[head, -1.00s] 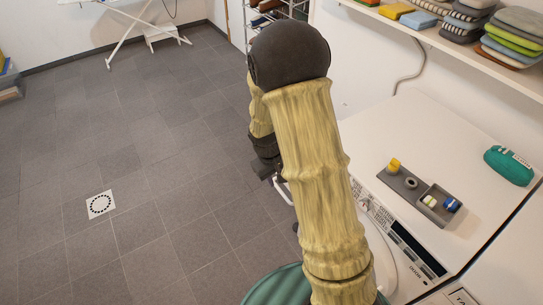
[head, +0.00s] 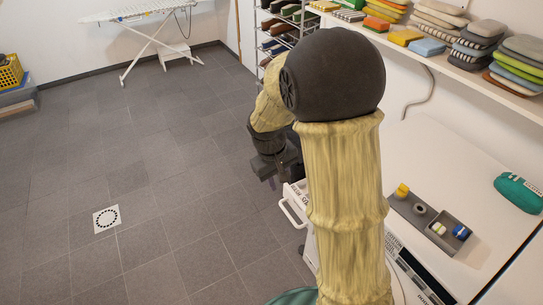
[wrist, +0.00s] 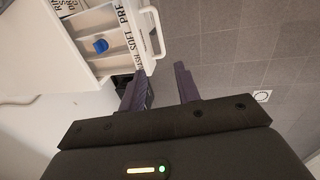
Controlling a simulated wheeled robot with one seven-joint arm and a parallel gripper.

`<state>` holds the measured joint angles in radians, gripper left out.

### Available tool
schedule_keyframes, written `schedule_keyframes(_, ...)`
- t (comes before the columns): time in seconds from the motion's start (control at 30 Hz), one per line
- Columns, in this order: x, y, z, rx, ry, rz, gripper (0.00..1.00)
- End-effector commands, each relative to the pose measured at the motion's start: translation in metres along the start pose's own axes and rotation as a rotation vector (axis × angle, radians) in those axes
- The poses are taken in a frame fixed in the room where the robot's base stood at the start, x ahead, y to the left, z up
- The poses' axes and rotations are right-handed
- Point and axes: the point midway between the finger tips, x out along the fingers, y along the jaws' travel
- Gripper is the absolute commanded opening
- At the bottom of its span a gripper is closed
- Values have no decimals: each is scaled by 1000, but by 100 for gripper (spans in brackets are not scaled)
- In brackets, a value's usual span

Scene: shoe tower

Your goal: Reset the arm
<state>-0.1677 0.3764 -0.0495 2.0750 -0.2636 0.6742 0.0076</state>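My arm rises in the middle of the head view, with a dark round elbow and yellow-tan sleeves. My gripper (head: 278,165) hangs beyond it, partly hidden by the arm, above the floor near the front of the white machine. In the wrist view my gripper (wrist: 160,78) shows two dark fingers set apart, with only floor visible between them. It holds nothing.
An open white detergent drawer (wrist: 105,45) with a blue cap (wrist: 101,45) is close beside the fingers. A grey tray (head: 430,219) and a green pouch (head: 518,192) lie on the machine top. A shelf of folded cloths (head: 440,50) runs above.

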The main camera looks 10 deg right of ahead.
Motion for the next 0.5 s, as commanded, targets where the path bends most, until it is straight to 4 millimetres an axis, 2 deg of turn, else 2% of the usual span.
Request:
schedule_keyframes(0.17, -1, 0, 1, 3, 1, -1, 33)
schedule_keyframes(0.27, -10, 1, 10, 23, 15, -15, 33)
schedule_keyframes(0.37, -28, 1, 29, 71, 45, -45, 33)
schedule_keyframes(0.5, -58, -1, 70, 179, 109, -97, 33)
